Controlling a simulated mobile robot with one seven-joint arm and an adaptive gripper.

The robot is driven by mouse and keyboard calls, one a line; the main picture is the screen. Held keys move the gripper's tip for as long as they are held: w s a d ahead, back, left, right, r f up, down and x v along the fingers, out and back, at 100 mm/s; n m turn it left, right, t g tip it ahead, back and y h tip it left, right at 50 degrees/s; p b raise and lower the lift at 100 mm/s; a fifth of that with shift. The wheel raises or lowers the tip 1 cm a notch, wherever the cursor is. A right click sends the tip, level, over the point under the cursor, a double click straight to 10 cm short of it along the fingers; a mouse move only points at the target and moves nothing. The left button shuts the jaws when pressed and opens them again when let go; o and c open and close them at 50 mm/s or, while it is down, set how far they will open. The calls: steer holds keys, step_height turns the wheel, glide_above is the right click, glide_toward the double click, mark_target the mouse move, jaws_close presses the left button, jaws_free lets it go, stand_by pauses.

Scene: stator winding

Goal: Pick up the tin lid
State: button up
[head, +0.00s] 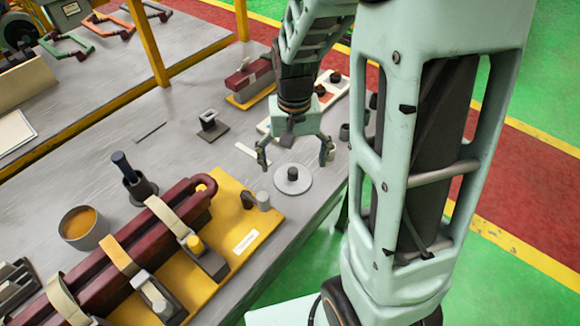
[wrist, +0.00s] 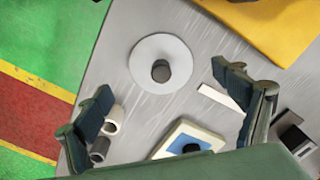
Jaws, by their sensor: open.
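The tin lid (head: 305,187) is a flat, light grey disc with a dark round knob at its middle. It lies flat on the grey bench near the right edge. In the wrist view the lid (wrist: 145,75) is fully visible, beyond the fingertips. My gripper (head: 295,156) is open and empty, pointing down, just behind the lid in the head view and apart from it. A grey tin (head: 91,241) with orange-brown contents stands open at the left.
A yellow plate (head: 262,227) carrying dark red bars lies in front of the lid. A dark holder (head: 140,189) with an upright tool stands near the tin. A thin white strip (head: 245,149) and a pale tray (wrist: 165,148) lie near my gripper. Bare bench surrounds the lid.

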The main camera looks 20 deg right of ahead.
mark_target(293, 170)
steer(key=f, duration=0.4)
steer(key=shift+w+f, duration=0.1)
steer(key=shift+w, duration=0.1)
steer(key=shift+c, duration=0.2)
